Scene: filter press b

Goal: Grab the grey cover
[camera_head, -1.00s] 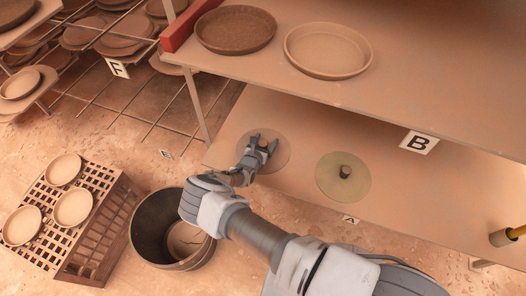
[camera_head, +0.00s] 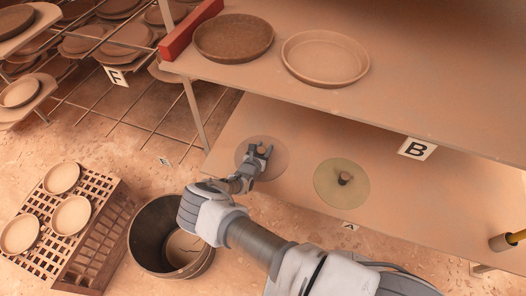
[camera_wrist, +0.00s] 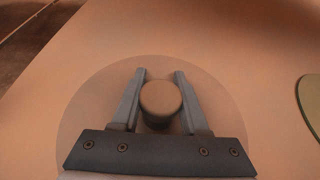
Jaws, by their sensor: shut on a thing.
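The grey cover (camera_head: 279,168) is a thin, see-through round disc with a short knob (camera_head: 262,149) in its middle. It lies on the lower shelf, on the left. It also shows in the wrist view (camera_wrist: 218,105), with the knob (camera_wrist: 160,98) between the fingers. My gripper (camera_head: 261,151) reaches over the disc from the front and is shut on the knob, one finger on each side. The wrist view shows the gripper (camera_wrist: 160,76) too. A similar greenish cover (camera_head: 328,195) with a dark knob lies to the right, apart from my gripper.
The upper shelf, marked B (camera_head: 417,148), overhangs behind and holds a brown dish (camera_head: 233,38) and a paler dish (camera_head: 325,59). A dark bucket (camera_head: 148,226) stands on the floor below my arm. A slotted crate (camera_head: 98,232) with dishes is at left.

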